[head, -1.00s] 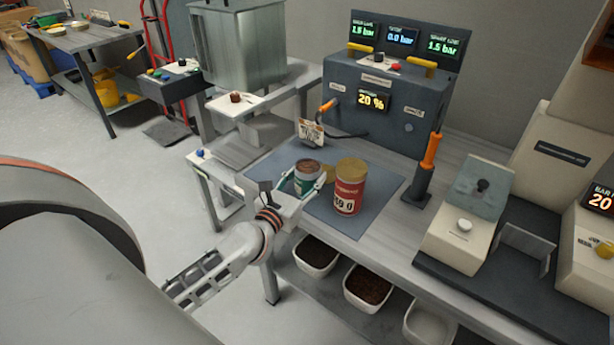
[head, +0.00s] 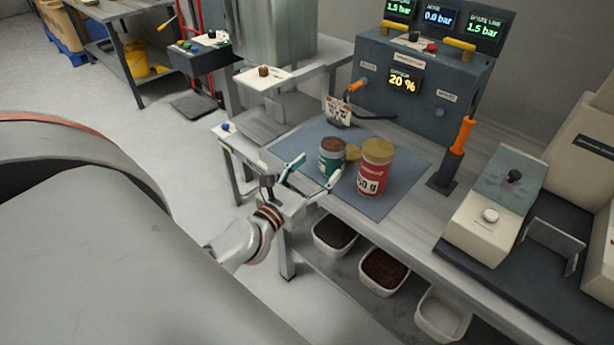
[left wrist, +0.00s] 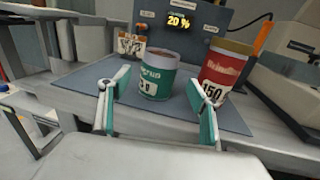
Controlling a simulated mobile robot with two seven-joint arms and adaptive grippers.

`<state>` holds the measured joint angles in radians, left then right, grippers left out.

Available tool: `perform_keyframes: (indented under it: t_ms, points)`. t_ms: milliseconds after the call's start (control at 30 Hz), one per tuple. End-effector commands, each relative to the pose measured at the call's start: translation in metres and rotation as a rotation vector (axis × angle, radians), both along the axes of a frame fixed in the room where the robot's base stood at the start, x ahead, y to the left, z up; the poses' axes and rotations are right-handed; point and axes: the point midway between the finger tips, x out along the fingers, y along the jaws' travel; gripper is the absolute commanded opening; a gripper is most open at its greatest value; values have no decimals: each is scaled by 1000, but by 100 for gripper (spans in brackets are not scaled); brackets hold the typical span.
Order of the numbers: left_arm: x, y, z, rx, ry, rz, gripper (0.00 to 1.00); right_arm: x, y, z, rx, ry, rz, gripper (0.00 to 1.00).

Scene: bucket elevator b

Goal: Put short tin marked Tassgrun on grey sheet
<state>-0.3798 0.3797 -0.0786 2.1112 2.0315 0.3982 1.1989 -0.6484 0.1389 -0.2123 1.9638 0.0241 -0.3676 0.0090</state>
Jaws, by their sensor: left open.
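The short green tin (head: 331,158) stands upright on the grey sheet (head: 385,207), with brown contents showing at its open top. In the left wrist view the tin is beyond and between the fingertips (left wrist: 155,88). My right gripper is not in view.
A small sign (head: 338,111) and a grey machine (head: 420,85) stand behind. White bins (head: 384,272) sit on the shelf below.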

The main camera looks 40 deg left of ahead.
Motion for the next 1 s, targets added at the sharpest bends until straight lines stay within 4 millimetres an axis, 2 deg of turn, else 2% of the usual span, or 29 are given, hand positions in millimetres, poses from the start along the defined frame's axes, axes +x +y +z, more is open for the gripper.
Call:
perform_keyframes:
  t_ms: [33, 200, 367, 467, 567, 667, 767, 867, 1000]
  points:
    - [-10, -1, -3, -1, 3, 0, 63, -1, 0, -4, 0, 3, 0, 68]
    - [-32, -2, -2, -1, 2, 1, 63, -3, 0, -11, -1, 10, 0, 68]
    - [-42, -4, -1, 7, 1, 0, 63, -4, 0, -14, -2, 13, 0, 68]
    - [-45, -9, -2, 95, -2, -12, 63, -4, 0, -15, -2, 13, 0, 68]
    - [-49, -23, -8, 323, -6, -46, 63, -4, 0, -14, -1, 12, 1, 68]
    - [-57, -48, -23, 674, -8, -106, 63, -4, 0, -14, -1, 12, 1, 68]
    - [-67, -78, -46, 1064, -13, -186, 63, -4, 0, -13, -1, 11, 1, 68]
    - [-80, -107, -76, 1449, -24, -281, 63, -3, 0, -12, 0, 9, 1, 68]
    - [-103, -140, -128, 1985, -59, -440, 63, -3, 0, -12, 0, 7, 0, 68]
